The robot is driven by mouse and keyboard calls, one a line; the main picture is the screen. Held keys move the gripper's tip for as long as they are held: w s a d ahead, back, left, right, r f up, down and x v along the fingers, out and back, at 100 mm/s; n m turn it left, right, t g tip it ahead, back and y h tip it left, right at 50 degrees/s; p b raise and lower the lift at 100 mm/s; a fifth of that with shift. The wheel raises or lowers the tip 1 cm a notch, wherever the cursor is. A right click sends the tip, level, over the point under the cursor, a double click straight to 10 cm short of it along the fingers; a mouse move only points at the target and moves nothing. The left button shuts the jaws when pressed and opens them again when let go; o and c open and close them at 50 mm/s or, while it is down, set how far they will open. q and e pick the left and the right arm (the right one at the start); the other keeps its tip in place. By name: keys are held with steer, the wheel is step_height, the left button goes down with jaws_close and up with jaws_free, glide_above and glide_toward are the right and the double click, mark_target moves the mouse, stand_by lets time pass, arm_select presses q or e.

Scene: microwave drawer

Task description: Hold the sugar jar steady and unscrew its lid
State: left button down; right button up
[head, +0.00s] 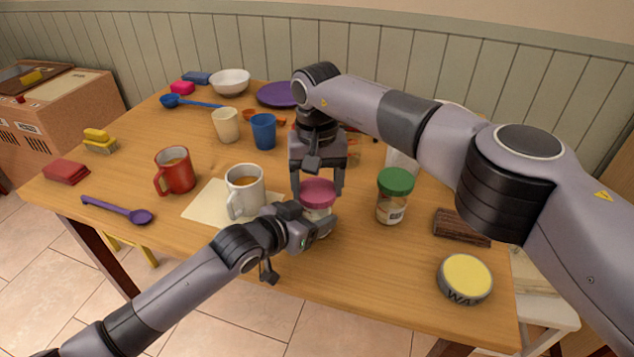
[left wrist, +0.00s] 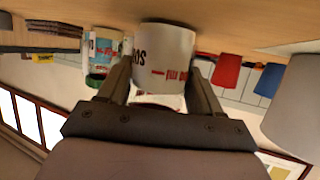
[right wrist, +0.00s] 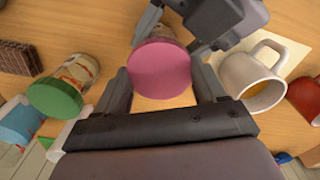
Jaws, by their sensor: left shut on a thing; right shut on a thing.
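The sugar jar, with a pink lid (head: 318,190), stands upright near the table's front middle. My left gripper (head: 322,222) is shut on the jar body from the front left. In the left wrist view the jar's white, red-lettered label (left wrist: 165,55) shows upside down between the fingers. My right gripper (head: 318,186) reaches down from above and is shut on the pink lid. In the right wrist view the round lid top (right wrist: 160,68) sits between its fingers. The lid is on the jar. Much of the jar body is hidden by my left gripper in the head view.
A green-lidded jar (head: 392,197) stands close on the right, and a full white mug (head: 245,190) close on the left. A red mug (head: 174,172), blue cup (head: 263,132), brown block (head: 462,227) and yellow-topped tin (head: 465,278) stand around.

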mark_target(317, 189)
steer(key=shift+r, duration=0.2)
steer(key=shift+r, duration=0.9)
steer(key=shift+r, duration=2)
arm_select(q)
steer(key=shift+c, duration=0.5)
jaws_free()
steer(key=shift+a, duration=0.1)
